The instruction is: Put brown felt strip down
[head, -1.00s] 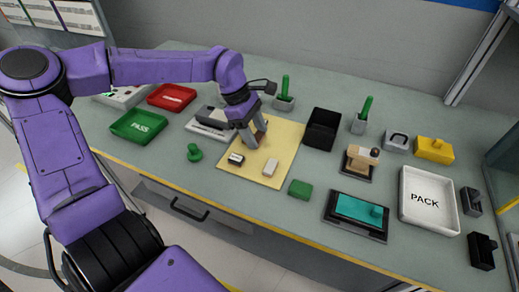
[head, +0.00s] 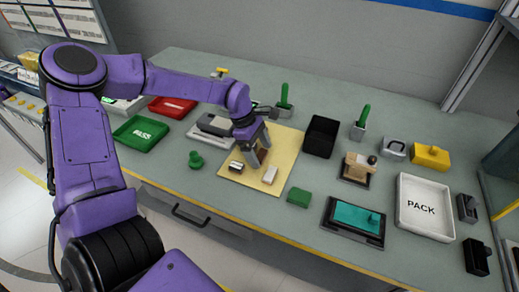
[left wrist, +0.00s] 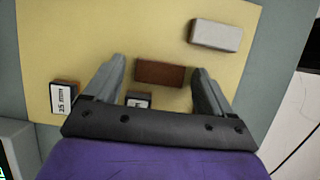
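The brown felt strip (left wrist: 160,73) lies on the yellow mat (left wrist: 95,35) in the left wrist view. It sits between the two fingers of my left gripper (left wrist: 160,80), with a small gap visible on each side. The gripper is open. In the head view my left gripper (head: 260,156) points down at the mat (head: 287,140), and the brown strip (head: 262,156) shows only partly between the fingers. Whether the strip touches the mat fully is hard to tell. My right gripper is not in view.
A white block (left wrist: 216,34) and a labelled block (left wrist: 64,98) lie on the mat near the strip. Another small block (left wrist: 138,100) is partly hidden by the gripper. A black bin (head: 321,136) stands right of the mat, a green block (head: 299,197) in front. The mat's far right is clear.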

